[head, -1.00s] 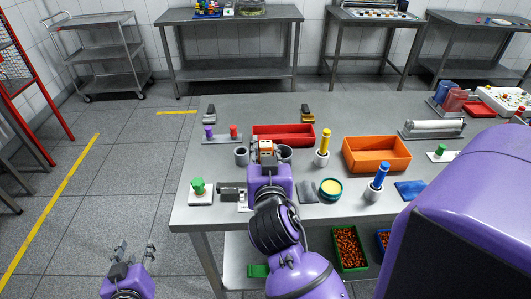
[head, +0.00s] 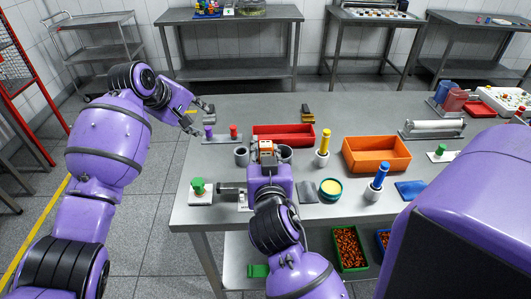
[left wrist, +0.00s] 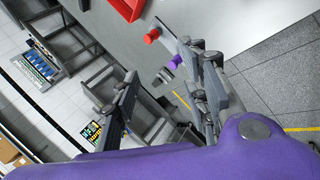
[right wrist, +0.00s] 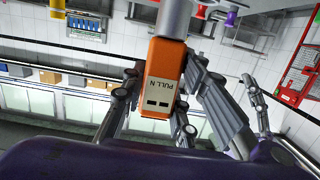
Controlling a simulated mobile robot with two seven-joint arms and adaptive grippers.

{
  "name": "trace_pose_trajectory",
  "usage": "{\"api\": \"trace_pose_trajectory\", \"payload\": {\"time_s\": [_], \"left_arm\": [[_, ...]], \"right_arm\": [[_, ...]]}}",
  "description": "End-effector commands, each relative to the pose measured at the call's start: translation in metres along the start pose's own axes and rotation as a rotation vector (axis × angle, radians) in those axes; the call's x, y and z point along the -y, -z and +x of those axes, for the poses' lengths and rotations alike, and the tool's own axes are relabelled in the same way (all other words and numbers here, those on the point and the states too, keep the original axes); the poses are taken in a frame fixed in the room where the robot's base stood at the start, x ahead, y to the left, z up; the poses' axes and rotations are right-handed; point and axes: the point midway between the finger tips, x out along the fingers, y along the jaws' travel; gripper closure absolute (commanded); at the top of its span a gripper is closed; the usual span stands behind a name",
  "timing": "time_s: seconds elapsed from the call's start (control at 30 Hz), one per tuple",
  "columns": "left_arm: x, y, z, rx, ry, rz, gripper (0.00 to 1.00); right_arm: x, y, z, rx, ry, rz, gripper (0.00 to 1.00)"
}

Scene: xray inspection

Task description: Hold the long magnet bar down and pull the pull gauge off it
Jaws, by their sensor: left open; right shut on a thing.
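The orange pull gauge (right wrist: 165,68), with a "PULL N" label, is held between the fingers of my right gripper (right wrist: 161,80). In the head view the gauge (head: 266,148) is over the table, in front of the red tray. Whether the gauge touches a bar is hidden. My left gripper (head: 201,118) is open and empty at the table's back-left corner, near the purple and red knobs. Its spread fingers show in the left wrist view (left wrist: 168,65).
The plate with a purple knob (head: 209,132) and a red knob (head: 234,131) is close to my left gripper. A red tray (head: 290,129), an orange tray (head: 377,160), yellow-handled (head: 325,143) and blue-handled (head: 381,175) tools and a green-knobbed block (head: 198,187) crowd the table.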

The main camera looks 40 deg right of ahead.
Motion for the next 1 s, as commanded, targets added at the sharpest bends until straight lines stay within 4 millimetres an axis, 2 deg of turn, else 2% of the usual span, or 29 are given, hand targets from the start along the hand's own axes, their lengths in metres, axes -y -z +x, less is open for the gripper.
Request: {"api": "trace_pose_trajectory", "payload": {"time_s": [0.03,0.07,0.13,0.3,0.4,0.53,0.67,1.0], "left_arm": [[-0.007,-0.009,-0.006,0.055,0.061,-0.08,0.59],[-0.005,-0.016,-0.009,0.09,0.103,-0.138,0.59],[0.009,-0.033,-0.011,0.164,0.207,-0.277,0.59],[0.058,-0.07,-0.014,0.288,0.439,-0.565,0.59],[0.071,-0.083,-0.022,0.315,0.532,-0.679,0.59],[0.077,-0.088,-0.028,0.308,0.587,-0.756,0.59],[0.079,-0.091,-0.023,0.301,0.594,-0.781,0.59],[0.097,-0.111,0.013,0.3,0.592,-0.78,0.59]], "right_arm": [[0.0,0.0,0.0,-0.001,0.0,0.0,1.0],[0.0,0.0,0.0,-0.001,0.0,0.0,1.0],[0.0,0.0,0.0,-0.001,0.0,0.0,1.0],[0.0,0.0,0.0,0.0,0.0,0.0,1.0],[0.0,0.0,0.0,-0.001,0.0,0.0,1.0],[0.0,0.0,0.0,-0.001,0.0,0.0,1.0],[0.0,0.0,0.0,-0.001,0.0,0.0,1.0],[0.0,0.0,0.0,-0.001,0.0,0.0,1.0]]}}
